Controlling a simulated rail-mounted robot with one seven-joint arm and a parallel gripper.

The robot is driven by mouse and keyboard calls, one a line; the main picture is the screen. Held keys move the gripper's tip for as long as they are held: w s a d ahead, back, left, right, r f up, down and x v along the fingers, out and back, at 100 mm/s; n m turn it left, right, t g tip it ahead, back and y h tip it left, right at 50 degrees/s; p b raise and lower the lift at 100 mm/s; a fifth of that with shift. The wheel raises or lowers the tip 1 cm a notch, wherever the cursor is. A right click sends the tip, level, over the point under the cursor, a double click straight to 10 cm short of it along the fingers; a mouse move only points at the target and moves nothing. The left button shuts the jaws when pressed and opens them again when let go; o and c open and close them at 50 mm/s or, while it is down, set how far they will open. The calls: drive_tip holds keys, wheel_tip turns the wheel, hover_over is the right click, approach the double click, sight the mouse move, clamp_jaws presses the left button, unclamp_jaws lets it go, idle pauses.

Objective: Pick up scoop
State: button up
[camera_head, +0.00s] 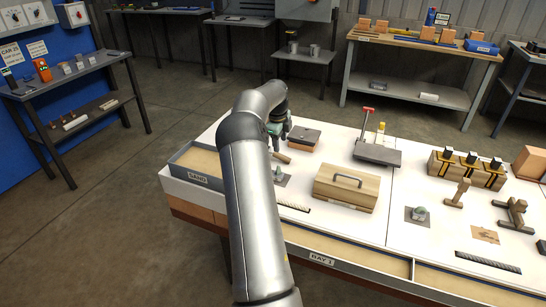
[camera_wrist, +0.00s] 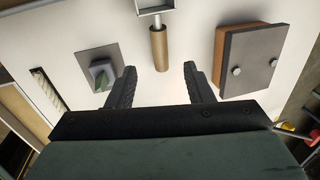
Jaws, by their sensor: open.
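The scoop shows in the wrist view, with a grey metal pan (camera_wrist: 152,7) cut off by the top edge and a brown cylindrical handle (camera_wrist: 158,48) pointing down toward my gripper. My gripper (camera_wrist: 160,72) is open and empty, and the handle's end appears between its two black fingertips. I cannot tell how far above the handle the fingers are. In the head view my gripper (camera_head: 277,131) is over the white table, mostly behind my arm. A short piece of the brown handle (camera_head: 281,157) shows there; the pan is hidden.
A brown block with a grey top plate (camera_wrist: 250,60) sits right of the handle. A grey square plate with a greenish knob (camera_wrist: 102,72) lies left of it. A wooden box with a metal handle (camera_head: 346,188) and a sand tray (camera_head: 197,177) are nearby on the table.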

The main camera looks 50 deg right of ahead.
sight(280, 155)
drive_tip(key=f, duration=0.2)
drive_tip(key=d+f, duration=0.1)
drive_tip(key=f, duration=0.4)
drive_tip(key=shift+w+d+f+p, duration=0.15)
drive_tip(key=shift+w+f+p, duration=0.15)
drive_tip(key=shift+w, duration=0.1)
drive_tip(key=shift+r, duration=0.1)
clamp_jaws()
